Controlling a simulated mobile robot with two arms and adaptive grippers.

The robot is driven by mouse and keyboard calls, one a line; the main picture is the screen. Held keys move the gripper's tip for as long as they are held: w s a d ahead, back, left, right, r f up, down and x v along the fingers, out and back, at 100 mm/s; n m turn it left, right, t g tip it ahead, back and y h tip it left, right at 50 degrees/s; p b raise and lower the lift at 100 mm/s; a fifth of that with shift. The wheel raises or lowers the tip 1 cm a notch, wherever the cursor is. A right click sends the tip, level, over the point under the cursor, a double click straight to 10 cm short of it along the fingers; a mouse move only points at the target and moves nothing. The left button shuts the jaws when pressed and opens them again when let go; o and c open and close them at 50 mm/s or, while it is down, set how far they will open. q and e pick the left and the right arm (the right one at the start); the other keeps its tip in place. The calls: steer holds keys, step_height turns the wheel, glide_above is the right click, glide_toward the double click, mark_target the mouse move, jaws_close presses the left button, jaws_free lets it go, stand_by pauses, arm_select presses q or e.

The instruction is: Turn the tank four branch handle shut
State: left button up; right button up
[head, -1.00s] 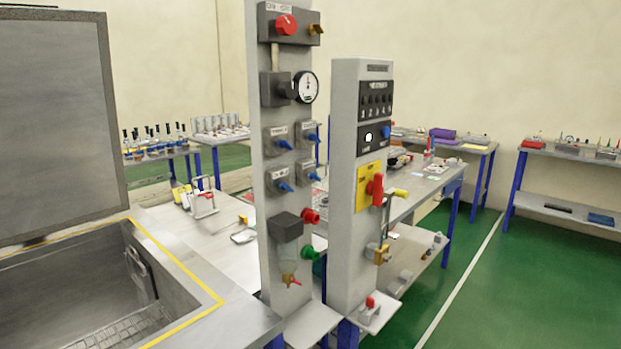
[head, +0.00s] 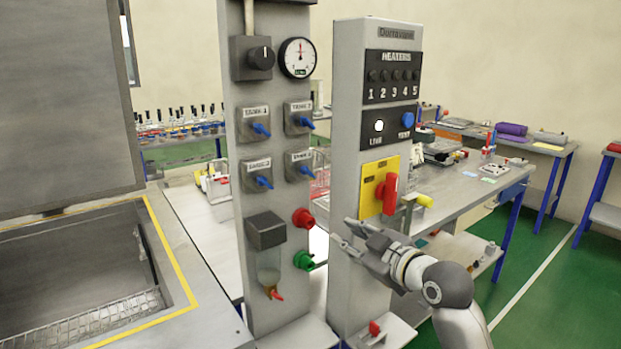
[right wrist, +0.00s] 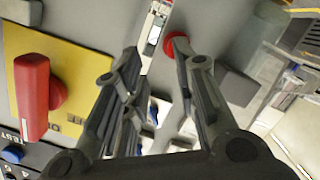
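Several small valves with blue handles sit in two rows on the left grey panel (head: 231,60). The lower right one, whose label seems to read TANK 4, has a blue handle (head: 306,170) slanting down to the right. My right gripper (head: 347,232) is in front of the right grey panel, below and right of that handle and apart from it. In the right wrist view its fingers (right wrist: 155,55) are spread with nothing between them. My left gripper is not in view.
A red fitting (head: 303,217) and a green fitting (head: 303,260) stick out below the valves. The right panel carries a red rotary handle (head: 388,193) on a yellow plate (head: 371,197), close to my right gripper. A steel basin (head: 70,270) lies at the left.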

mark_target(311, 174)
step_height(311, 174, up, 11)
steer(key=s+a+n+y, duration=0.2)
steer(key=s+n, duration=0.1)
steer(key=shift+t, duration=0.4)
steer(key=p+x, duration=0.1)
steer(key=x, duration=0.2)
steer(key=p+x, duration=0.1)
steer(key=x, duration=0.3)
steer(key=p+x, duration=0.1)
steer(key=x, duration=0.2)
steer(key=shift+w+a+r, duration=0.15)
steer(key=shift+w+r, duration=0.15)
steer(key=shift+w, duration=0.1)
steer(key=shift+c, duration=0.3)
jaws_close()
